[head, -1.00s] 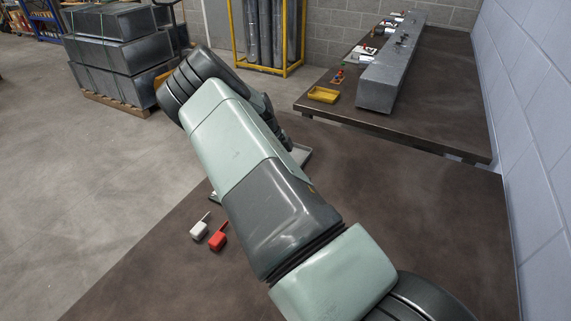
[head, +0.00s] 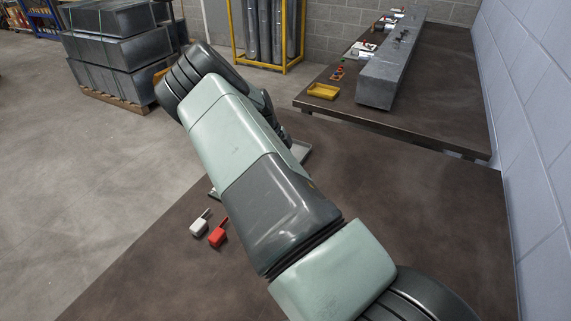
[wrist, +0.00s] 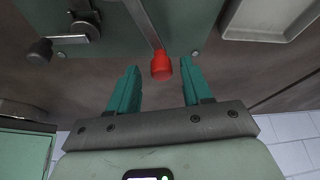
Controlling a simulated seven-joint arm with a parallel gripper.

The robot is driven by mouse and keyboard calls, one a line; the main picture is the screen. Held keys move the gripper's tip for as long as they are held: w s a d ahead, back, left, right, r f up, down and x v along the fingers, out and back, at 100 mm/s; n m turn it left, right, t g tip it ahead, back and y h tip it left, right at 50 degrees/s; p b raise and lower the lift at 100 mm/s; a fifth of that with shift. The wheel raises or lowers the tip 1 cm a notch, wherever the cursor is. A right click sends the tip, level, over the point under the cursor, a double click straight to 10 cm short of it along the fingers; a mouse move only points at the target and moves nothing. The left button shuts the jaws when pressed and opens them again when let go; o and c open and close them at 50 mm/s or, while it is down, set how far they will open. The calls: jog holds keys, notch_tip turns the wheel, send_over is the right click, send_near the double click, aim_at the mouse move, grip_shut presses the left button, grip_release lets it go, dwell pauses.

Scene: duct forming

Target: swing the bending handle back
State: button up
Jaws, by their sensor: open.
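A metal bar with a red knob (wrist: 161,66), which looks like the bending handle, comes down from a grey-green plate (wrist: 115,42) in the wrist view. My gripper (wrist: 160,72) is open, with its two teal fingers on either side of the red knob in the picture. Neither finger visibly touches the knob. How deep the knob sits between them is unclear. A second short lever with a black knob (wrist: 40,52) is at the left of the plate. In the head view my arm hides the gripper and the handle.
A shallow grey tray (wrist: 270,20) lies at the upper right of the wrist view. A red item (head: 217,237) and a white item (head: 199,228) lie on the brown table (head: 420,230) left of my arm. A yellow bin (head: 323,91) sits on the far table.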

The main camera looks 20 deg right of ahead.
jog(key=v, duration=1)
jog(key=shift+w+r, duration=0.15)
jog(key=shift+r, duration=0.2)
jog(key=shift+a+r, duration=0.1)
jog(key=shift+a, duration=0.05)
jog(key=s+a+r+n+t+y, duration=0.1)
jog(key=s+r+n+t+y, duration=0.1)
jog(key=s+r+n, duration=0.75)
jog(key=s+a+r+n+t+y, duration=0.1)
jog(key=s+r+n+y, duration=0.15)
jog(key=s+r, duration=0.75)
jog(key=s+a+r+n+t, duration=0.1)
jog(key=s+r+n+t, duration=0.1)
jog(key=s+r+n, duration=0.2)
jog(key=s+a+r+n+t, duration=0.2)
jog(key=s+r+n, duration=0.2)
jog(key=s+n, duration=0.4)
jog(key=shift+s+n+t+h, duration=0.3)
jog(key=shift+s+t+h, duration=0.1)
jog(key=shift+s, duration=2.3)
